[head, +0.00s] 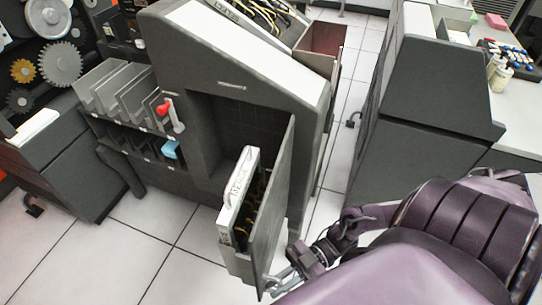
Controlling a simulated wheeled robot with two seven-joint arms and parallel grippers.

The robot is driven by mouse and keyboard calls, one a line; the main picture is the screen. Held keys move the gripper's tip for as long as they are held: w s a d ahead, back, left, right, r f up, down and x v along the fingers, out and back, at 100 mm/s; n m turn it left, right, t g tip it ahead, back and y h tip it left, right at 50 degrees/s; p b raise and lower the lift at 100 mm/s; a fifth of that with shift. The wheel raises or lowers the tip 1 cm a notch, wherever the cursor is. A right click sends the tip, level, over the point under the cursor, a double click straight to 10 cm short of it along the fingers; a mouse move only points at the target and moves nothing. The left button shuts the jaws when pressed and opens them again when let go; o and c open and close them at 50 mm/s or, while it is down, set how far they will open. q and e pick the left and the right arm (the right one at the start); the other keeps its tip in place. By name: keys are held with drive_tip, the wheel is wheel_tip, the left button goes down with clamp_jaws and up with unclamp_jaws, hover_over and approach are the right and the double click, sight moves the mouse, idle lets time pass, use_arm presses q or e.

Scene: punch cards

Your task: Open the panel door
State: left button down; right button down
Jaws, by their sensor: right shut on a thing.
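The panel door (275,205) is a thin dark grey panel on the front of the large grey machine (185,60). It stands swung out toward me, with a dark recess (238,125) showing in the machine behind it. A white-faced unit with yellow wiring (238,198) stands along the door's inner side. My right gripper (277,284) is at the door's lower near edge, shut on the door; its exact hold there is small and partly hidden. My left gripper is not in view.
A second grey cabinet (420,150) stands to the right, with a narrow tiled aisle between. Left of the recess are card trays (115,90) and a red-handled lever (168,112). Tiled floor (150,250) is clear in front. Bottles (499,75) stand on the right counter.

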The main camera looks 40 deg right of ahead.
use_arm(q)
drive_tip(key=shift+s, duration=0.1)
use_arm(e)
drive_tip(key=shift+s+d, duration=0.1)
idle(0.4)
drive_tip(key=c, duration=1.8)
unclamp_jaws()
drive_tip(key=shift+d, duration=0.1)
drive_tip(key=shift+o, duration=0.8)
drive_tip(key=shift+s+d, duration=0.1)
drive_tip(key=shift+s, duration=0.05)
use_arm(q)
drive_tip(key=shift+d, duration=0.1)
